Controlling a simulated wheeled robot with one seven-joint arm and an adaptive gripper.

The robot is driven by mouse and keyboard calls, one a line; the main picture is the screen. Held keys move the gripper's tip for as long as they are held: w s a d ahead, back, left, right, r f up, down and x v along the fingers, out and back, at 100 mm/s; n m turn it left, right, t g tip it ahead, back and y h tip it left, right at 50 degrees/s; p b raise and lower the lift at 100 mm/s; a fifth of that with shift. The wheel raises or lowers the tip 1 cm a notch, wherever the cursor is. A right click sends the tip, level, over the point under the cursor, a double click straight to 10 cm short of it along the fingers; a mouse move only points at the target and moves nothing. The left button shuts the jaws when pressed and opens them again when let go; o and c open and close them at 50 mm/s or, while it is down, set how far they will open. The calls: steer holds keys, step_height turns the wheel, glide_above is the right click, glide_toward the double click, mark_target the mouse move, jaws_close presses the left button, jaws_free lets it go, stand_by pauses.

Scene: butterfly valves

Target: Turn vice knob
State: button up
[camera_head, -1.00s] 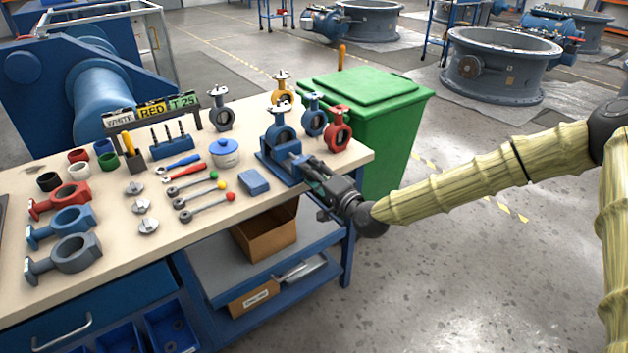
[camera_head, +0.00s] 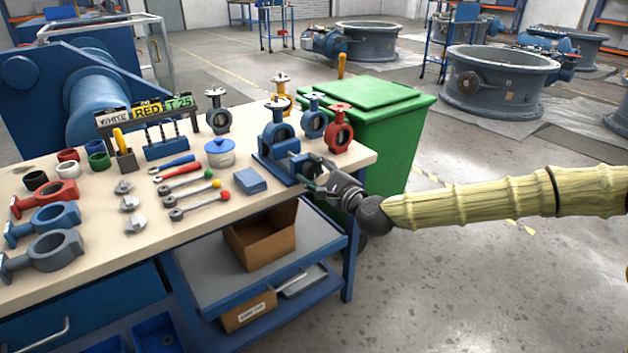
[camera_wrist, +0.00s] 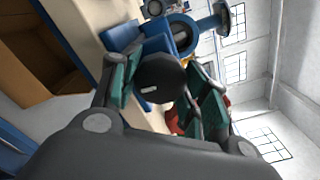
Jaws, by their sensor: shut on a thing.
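The blue vice (camera_head: 281,163) stands at the right front corner of the workbench, with a blue butterfly valve body (camera_head: 278,130) upright in it. In the wrist view the dark round vice knob (camera_wrist: 160,78) sits between the two green-padded fingers of my gripper (camera_wrist: 165,92). My gripper (camera_head: 318,178) reaches the vice from the right in the head view and is shut on the knob. The fingers hide the knob in the head view. The blue vice also shows behind the knob in the wrist view (camera_wrist: 124,36).
Blue (camera_head: 313,122) and red (camera_head: 339,132) valve bodies stand close behind the vice. A blue box (camera_head: 250,181) and ball-ended levers (camera_head: 197,200) lie to its left. A green bin (camera_head: 385,115) stands behind the bench corner.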

steer(key=shift+f+m+b, duration=0.15)
steer(key=shift+m+b, duration=1.25)
steer(key=shift+m, duration=0.5)
steer(key=o, duration=1)
steer(key=shift+s+d, duration=0.1)
steer(key=v, duration=1.1)
steer(key=shift+s+d, duration=0.2)
steer(key=shift+s, duration=0.1)
